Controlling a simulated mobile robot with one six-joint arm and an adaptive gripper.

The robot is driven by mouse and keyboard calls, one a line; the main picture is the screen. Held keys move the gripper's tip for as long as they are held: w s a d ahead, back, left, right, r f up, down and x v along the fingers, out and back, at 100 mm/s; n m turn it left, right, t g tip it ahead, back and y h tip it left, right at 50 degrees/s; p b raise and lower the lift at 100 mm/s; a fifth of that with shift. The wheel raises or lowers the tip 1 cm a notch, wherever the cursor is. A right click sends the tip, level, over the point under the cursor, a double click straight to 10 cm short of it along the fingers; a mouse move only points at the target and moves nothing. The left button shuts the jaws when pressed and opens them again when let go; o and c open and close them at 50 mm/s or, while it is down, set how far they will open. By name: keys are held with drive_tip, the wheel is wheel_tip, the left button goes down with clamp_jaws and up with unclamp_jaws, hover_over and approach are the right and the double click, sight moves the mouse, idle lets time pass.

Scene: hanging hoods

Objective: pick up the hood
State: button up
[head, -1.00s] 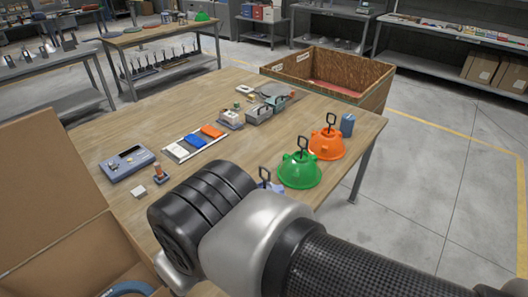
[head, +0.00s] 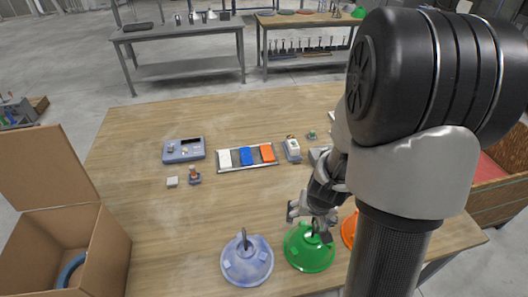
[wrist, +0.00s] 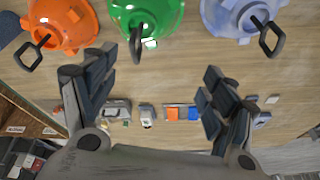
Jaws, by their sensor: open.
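Three dome-shaped hoods with black loop handles stand along the table's near edge. The green hood (head: 308,254) is in the middle, the pale blue hood (head: 247,264) to its left, and the orange hood (head: 349,230) to its right, mostly hidden by my arm. My gripper (head: 314,217) is open and empty, just above and behind the green hood, by its handle. In the wrist view, my gripper's fingers (wrist: 155,80) are spread apart. The green hood (wrist: 160,14) shows at the top between the orange hood (wrist: 62,22) and the pale blue hood (wrist: 232,14).
A grey tray (head: 219,167) with white, blue and orange pieces and a blue-grey device (head: 183,150) lie farther back on the table (head: 150,215). An open cardboard box (head: 103,243) is at the left. A wooden bin (head: 490,200) stands at the right.

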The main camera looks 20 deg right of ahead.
sight(315, 229)
drive_tip(key=shift+m, duration=0.4)
drive_tip(key=d+f+b, duration=0.1)
drive_tip(key=f+b, duration=0.1)
drive_tip(key=f, duration=0.2)
drive_tip(key=d+f+b, duration=0.2)
drive_tip(key=f+b, duration=0.1)
drive_tip(key=f, duration=0.1)
drive_tip(key=w+d+f+b, duration=0.1)
drive_tip(key=f+b, duration=0.2)
drive_tip(key=f, duration=0.2)
drive_tip(key=shift+w+d, duration=0.1)
drive_tip(key=shift+d, duration=0.3)
drive_tip(key=shift+d+b+x, duration=0.15)
drive_tip(key=shift+b+x, duration=0.85)
drive_tip(key=shift+x, duration=0.5)
drive_tip(key=shift+d+b+x, duration=0.2)
drive_tip(key=shift+b+x, duration=0.8)
drive_tip(key=shift+x, duration=0.5)
drive_tip(key=shift+w+r, duration=0.15)
drive_tip(key=shift+r, duration=0.05)
drive_tip(key=shift+c, duration=0.5)
drive_tip(key=c, duration=1.6)
drive_tip(key=shift+c, duration=0.5)
drive_tip(key=shift+r+p, duration=0.2)
drive_tip(key=shift+p, duration=0.1)
